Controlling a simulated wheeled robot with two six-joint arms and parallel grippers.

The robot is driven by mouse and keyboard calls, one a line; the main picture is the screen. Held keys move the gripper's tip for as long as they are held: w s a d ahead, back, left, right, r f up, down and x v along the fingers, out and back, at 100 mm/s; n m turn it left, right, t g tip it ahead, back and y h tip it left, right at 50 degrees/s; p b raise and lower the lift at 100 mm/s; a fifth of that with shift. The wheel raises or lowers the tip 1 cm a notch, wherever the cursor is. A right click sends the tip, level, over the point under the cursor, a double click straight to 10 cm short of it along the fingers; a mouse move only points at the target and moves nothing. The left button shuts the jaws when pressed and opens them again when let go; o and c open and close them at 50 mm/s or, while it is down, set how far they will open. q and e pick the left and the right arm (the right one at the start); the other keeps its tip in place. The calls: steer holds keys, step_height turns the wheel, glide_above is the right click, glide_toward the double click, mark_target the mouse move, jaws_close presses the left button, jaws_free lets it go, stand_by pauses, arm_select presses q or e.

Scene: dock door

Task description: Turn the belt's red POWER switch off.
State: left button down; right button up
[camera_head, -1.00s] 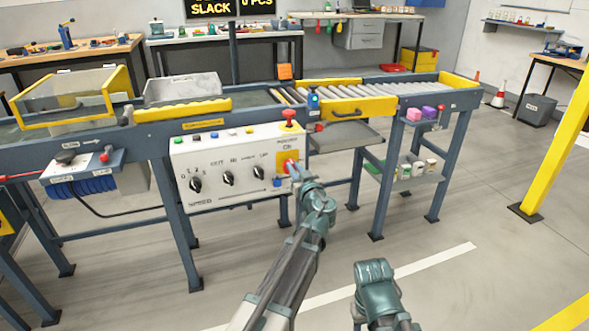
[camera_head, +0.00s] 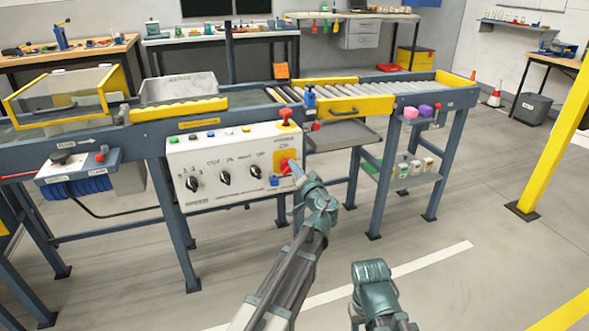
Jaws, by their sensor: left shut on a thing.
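The belt's white control panel (camera_head: 220,165) hangs on the front of the conveyor frame. The red POWER switch (camera_head: 284,164) sits on a yellow plate at the panel's right side. My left gripper (camera_head: 295,170) reaches up to it from below right and is shut on the switch. The fingertips cover part of the switch, so its exact angle is hard to read. My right gripper (camera_head: 371,274) is low in the view, away from the panel, over the floor; its jaw opening cannot be made out.
A red mushroom button (camera_head: 286,115) stands on the panel's top right, just above the switch. Several black knobs line the panel. The display screens (camera_head: 207,8) above the belt are dark. A tray (camera_head: 343,133) sticks out right of the panel. The floor in front is clear.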

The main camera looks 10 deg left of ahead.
arm_select(q)
steer(key=shift+w+d+f+m+b, duration=0.1)
steer(key=shift+f+m+b, duration=0.15)
steer(key=shift+m, duration=1.15)
steer(key=shift+s+d+f+m+b, duration=0.1)
steer(key=shift+f+m+b, duration=0.1)
steer(key=shift+m, duration=1.2)
steer(key=shift+w+d+f+m+b, duration=0.15)
steer(key=shift+f+m, duration=0.1)
steer(key=shift+m, duration=1.15)
arm_select(e)
steer(key=shift+f, duration=0.7)
arm_select(q)
steer(key=shift+a, duration=0.1)
steer(key=c, duration=0.9)
jaws_free()
steer(key=shift+o, duration=0.2)
